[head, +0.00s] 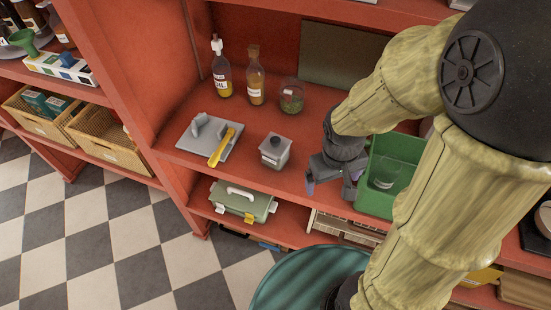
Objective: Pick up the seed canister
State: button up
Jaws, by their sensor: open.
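A small square grey canister (274,153) with a dark knob on its lid and a pale label stands upright on the red shelf in the head view. It is probably the seed canister, though its label is too small to read. My gripper (329,186) is open and empty, to the right of the canister near the shelf's front edge. A gap of bare shelf lies between them. Behind the canister stands a round glass jar (291,97) with dark contents at its bottom.
A grey tray (197,148) with a yellow-handled tool (222,147) lies left of the canister. Two bottles (222,75) (255,80) stand behind. A green bin (393,148) holding a clear cup (385,173) sits right of my gripper. A green case (240,200) is on the shelf below.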

notch_tip(320, 180, down, 10)
jog(key=a+n+g+h+b, duration=0.1)
jog(key=a+n+h+b, duration=0.1)
jog(key=n+h+b, duration=0.45)
jog(key=n+t+h+b, duration=0.2)
jog(key=n+t+b, duration=1.3)
jog(key=n, duration=0.5)
send_near(271, 158)
jog(key=shift+t, duration=0.3)
jog(key=p+v, duration=0.1)
jog(key=v, duration=0.3)
jog(key=shift+s+d+f, duration=0.1)
jog(key=shift+d+f, duration=0.05)
jog(key=x, duration=1.2)
jog(key=shift+f, duration=0.15)
